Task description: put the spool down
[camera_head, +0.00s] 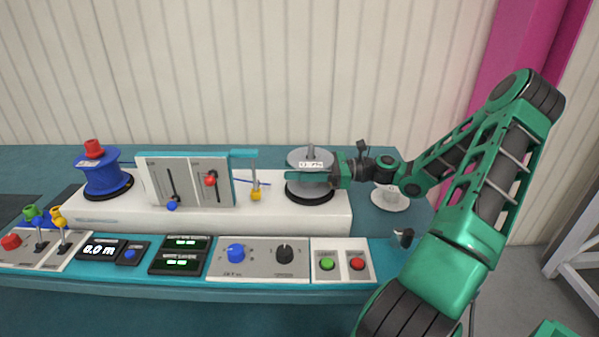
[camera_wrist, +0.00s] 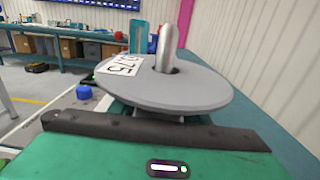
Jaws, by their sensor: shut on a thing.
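A grey spool (camera_head: 311,158) with a white label is at the right end of the white machine block in the head view. It sits over a dark round base, with a spindle rising through its middle. My gripper (camera_head: 338,172) reaches in from the right and is shut on the spool. In the wrist view the spool's top flange (camera_wrist: 150,88) fills the middle, and a metal spindle stands through its hole. The spool looks level. I cannot tell whether its underside touches the base.
A blue spool (camera_head: 103,175) with a red cap stands at the left end of the block (camera_head: 250,217). A slider panel (camera_head: 187,181) and a cable guide (camera_head: 256,190) stand between the spools. Buttons and knobs line the front.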

